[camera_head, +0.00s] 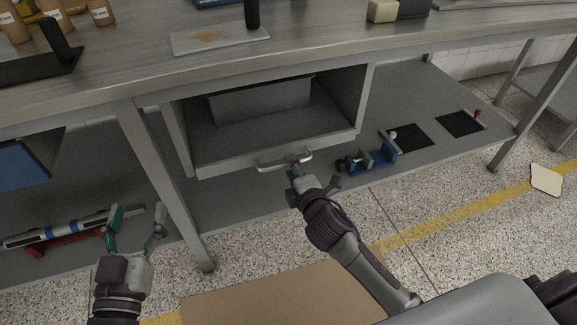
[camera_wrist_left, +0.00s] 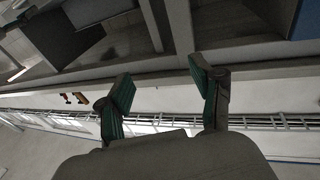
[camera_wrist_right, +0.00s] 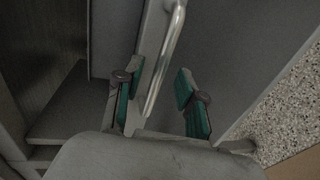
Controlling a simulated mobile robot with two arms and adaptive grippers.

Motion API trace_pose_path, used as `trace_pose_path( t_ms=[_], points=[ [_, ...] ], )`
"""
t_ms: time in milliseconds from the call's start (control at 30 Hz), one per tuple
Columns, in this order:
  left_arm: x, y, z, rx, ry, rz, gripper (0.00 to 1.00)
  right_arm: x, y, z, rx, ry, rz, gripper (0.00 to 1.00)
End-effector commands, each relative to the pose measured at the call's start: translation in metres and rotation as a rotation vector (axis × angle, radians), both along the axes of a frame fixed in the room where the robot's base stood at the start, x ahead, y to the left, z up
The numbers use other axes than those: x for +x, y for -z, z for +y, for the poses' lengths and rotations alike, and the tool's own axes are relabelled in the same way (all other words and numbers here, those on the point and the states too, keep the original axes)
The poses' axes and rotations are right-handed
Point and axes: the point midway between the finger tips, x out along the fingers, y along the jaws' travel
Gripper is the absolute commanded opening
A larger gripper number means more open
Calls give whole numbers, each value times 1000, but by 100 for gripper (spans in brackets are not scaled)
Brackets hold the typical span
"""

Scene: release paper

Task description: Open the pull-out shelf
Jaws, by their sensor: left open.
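The grey pull-out shelf (camera_head: 228,158) sits in an open compartment under the workbench. Its low front carries a pale bar handle (camera_head: 268,163), and a grey bin (camera_head: 260,101) stands at the back. My right gripper (camera_head: 296,172) is at the right part of the handle. In the right wrist view the handle (camera_wrist_right: 165,60) runs between the parted fingers of my right gripper (camera_wrist_right: 157,92); whether either finger touches it is unclear. My left gripper (camera_head: 134,222) is open and empty, low at the left, away from the shelf; it also shows in the left wrist view (camera_wrist_left: 163,88).
A table leg (camera_head: 160,180) stands between my left gripper and the shelf. A blue vise-like tool (camera_head: 370,158) lies on the lower shelf, right of the handle. A cardboard-coloured sheet (camera_head: 270,298) lies on the floor in front.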

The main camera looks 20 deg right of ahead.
Motion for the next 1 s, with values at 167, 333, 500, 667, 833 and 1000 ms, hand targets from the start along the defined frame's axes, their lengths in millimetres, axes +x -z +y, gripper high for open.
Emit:
trace_pose_path(
  t_ms=[167,333,500,667,833,1000],
  points=[
    [-3,-21,-3,-36,8,-132,66,20,5,1,0,-1,-1,39],
    [-5,-31,-4,-49,11,-185,66,27,6,1,0,-1,0,39],
    [-5,-32,-4,-51,11,-189,66,27,6,1,1,-1,0,39],
    [-5,-32,-4,-50,11,-188,66,27,6,1,1,-1,0,28],
    [-5,-32,-3,-50,11,-188,66,27,6,1,1,-1,0,0],
    [-5,-32,-3,-50,11,-188,66,27,6,1,1,-1,0,0]
  ],
)
